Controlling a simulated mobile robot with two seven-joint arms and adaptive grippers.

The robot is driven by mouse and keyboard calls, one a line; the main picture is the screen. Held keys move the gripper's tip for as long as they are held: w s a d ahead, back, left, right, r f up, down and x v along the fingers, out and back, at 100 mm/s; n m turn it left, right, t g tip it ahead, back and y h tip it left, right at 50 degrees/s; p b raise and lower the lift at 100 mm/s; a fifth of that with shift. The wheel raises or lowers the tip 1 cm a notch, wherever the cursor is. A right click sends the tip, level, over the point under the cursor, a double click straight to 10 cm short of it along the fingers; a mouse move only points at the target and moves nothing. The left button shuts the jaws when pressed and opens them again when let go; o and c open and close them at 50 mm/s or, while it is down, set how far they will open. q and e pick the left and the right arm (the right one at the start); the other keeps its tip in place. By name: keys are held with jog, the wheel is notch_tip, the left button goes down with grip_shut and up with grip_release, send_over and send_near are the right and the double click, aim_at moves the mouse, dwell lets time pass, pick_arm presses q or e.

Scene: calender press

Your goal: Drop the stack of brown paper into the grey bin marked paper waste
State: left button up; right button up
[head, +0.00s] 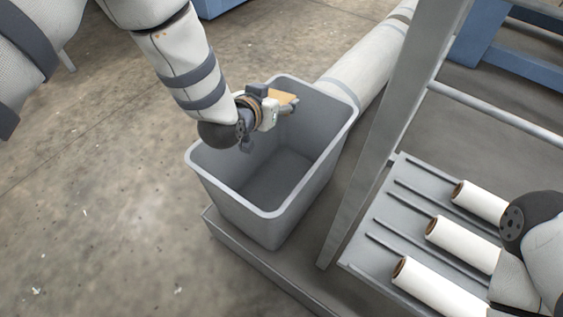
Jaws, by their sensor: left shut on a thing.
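The grey bin (268,214) stands on a low grey platform, its open top facing up. Its inside looks empty where I can see it. My left gripper (284,107) is over the far part of the bin's opening, shut on the stack of brown paper (283,96). Only a small tan piece of the stack shows beyond the gripper; the rest is hidden. No marking on the bin can be read from here. My right gripper is not in view; only part of my right arm shows at the right edge.
A grey metal post (372,150) rises just right of the bin. A rack (358,262) with white rolls (440,287) on rods is at the lower right. A large pale roll (368,68) lies behind the bin. Bare concrete floor (90,210) is free at the left.

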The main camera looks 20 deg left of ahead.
pick_arm(q)
notch_tip(320, 180, down, 8)
jog(key=s+a+m+h+b, duration=0.1)
jog(key=m+h+b, duration=0.1)
jog(key=b, duration=0.1)
jog(key=shift+s+a+m+g+h+b, duration=0.2)
jog(key=shift+a+m+g+h+b, duration=0.1)
jog(key=shift+a+g+h, duration=0.1)
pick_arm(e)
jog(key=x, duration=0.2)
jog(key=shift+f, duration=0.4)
pick_arm(q)
jog(key=o, duration=1)
jog(key=v, duration=1.2)
jog(key=shift+s+f, duration=0.1)
jog(key=shift+f, duration=0.05)
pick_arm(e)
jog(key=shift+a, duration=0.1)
